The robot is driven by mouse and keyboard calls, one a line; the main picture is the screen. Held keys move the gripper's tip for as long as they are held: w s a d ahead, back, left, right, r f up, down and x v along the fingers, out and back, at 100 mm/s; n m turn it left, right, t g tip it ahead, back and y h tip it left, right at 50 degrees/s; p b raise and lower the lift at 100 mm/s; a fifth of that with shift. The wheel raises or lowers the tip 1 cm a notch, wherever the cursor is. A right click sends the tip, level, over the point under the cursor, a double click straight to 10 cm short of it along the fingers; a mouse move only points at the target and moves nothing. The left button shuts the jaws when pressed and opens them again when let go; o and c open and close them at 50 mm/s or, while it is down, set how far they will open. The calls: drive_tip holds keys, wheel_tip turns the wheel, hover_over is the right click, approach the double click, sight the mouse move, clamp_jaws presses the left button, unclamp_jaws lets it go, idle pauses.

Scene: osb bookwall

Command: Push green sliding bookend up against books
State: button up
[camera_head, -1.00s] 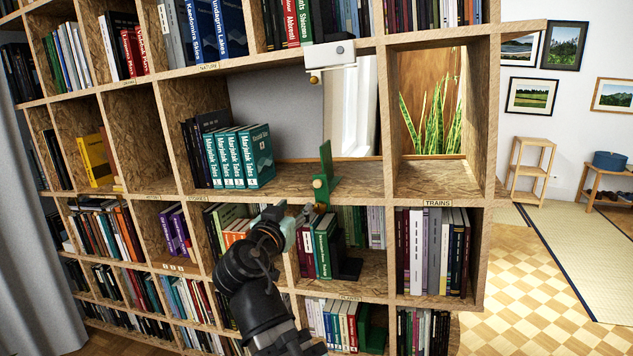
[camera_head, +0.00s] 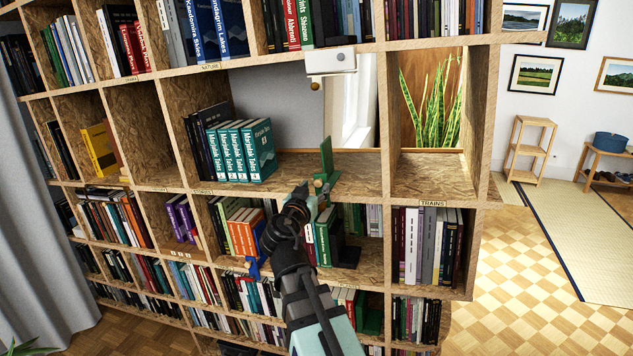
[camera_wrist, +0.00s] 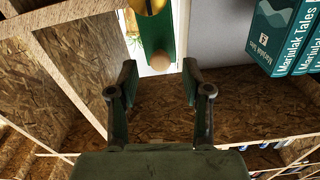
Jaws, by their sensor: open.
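The green bookend (camera_head: 326,160) stands upright on the middle shelf of the bookcase, with a gap between it and the row of teal books (camera_head: 243,152) to its left. In the wrist view the bookend (camera_wrist: 165,32) shows as a green plate with a round wooden knob, and the teal books (camera_wrist: 287,38) appear at the upper right. My gripper (camera_wrist: 159,78) is open and empty, its two fingers on either side of the knob's line in that view. In the head view my gripper is at the shelf's front edge, just below the bookend; its fingertips are hard to make out, and contact cannot be told.
A white box (camera_head: 331,61) with a small knob hangs from the shelf above. The shelf between the books and the bookend is bare. Lower compartments hold books, including orange ones (camera_head: 246,234). A plant (camera_head: 432,110) shows through the opening at right.

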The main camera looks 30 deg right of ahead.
drive_tip(key=shift+x, duration=1.25)
drive_tip(key=shift+c, duration=0.3)
clamp_jaws()
